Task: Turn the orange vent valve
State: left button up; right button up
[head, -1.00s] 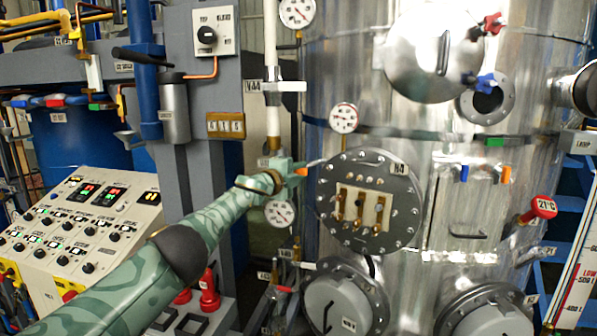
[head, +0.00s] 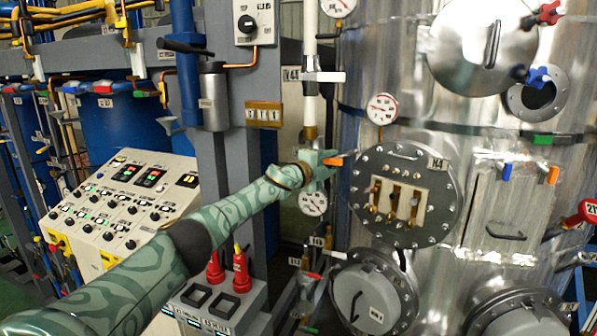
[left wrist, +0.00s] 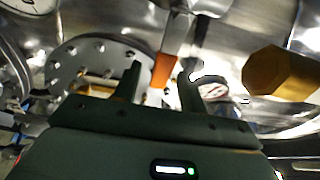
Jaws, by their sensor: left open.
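The orange vent valve handle (head: 333,161) shows as a small orange piece with a pale end, beside the white vertical pipe and left of the round flange marked N4. My left gripper (head: 323,168) is at this handle, its green body partly hiding the pipe fitting. In the left wrist view the orange handle (left wrist: 163,70) appears between the two dark fingers of the open left gripper (left wrist: 160,80). I cannot tell whether either finger touches it. My right gripper is not in view.
The steel tank (head: 400,60) stands behind, with the bolted N4 flange (head: 447,200) close to the right of the gripper. A pressure gauge (head: 313,202) sits just below the gripper and another gauge (head: 382,109) above right. A control panel (head: 125,205) stands left of my arm.

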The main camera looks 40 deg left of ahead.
pick_arm(q)
jog(key=s+a+p, duration=0.2)
jog(key=s, duration=1.2)
